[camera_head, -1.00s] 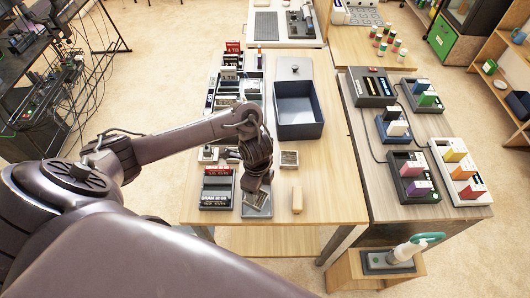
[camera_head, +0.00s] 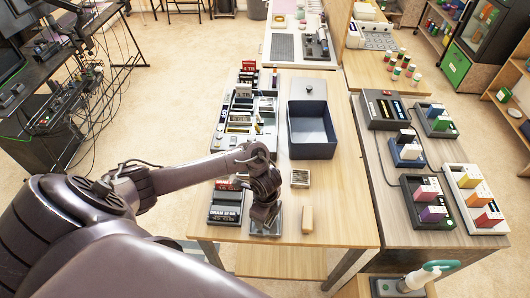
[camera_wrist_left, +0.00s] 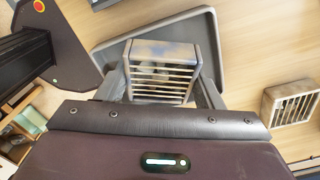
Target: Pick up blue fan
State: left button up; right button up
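A small fan with a pale, partly bluish frame and light slats (camera_wrist_left: 162,72) is between the fingers of my left gripper in the left wrist view. The fingers lie against its two sides, and it lines up with the gripper. Behind it is a grey shallow tray (camera_wrist_left: 107,56); I cannot tell whether the fan touches it. In the head view my left gripper (camera_head: 264,215) points down over the tray (camera_head: 276,229) and hides most of the fan. A second, beige-framed fan (camera_wrist_left: 290,103) lies to the right on the wood, also in the head view (camera_head: 300,178). My right gripper is not in view.
Left of the gripper is a dark rack (camera_head: 225,208) of labelled parts. To the right lies a tan block (camera_head: 307,219). An open dark blue box (camera_head: 311,130) stands behind. A side table at right holds several coloured modules (camera_head: 427,200).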

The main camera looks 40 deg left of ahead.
pick_arm(q)
jog(key=c, duration=0.5)
notch_tip(320, 180, up, 6)
jog(key=shift+w+f+p, duration=0.1)
jog(key=shift+w+p, duration=0.05)
jog(key=shift+p, duration=0.3)
jog(key=shift+r+p, duration=3.75)
jog(key=shift+r, duration=3.4)
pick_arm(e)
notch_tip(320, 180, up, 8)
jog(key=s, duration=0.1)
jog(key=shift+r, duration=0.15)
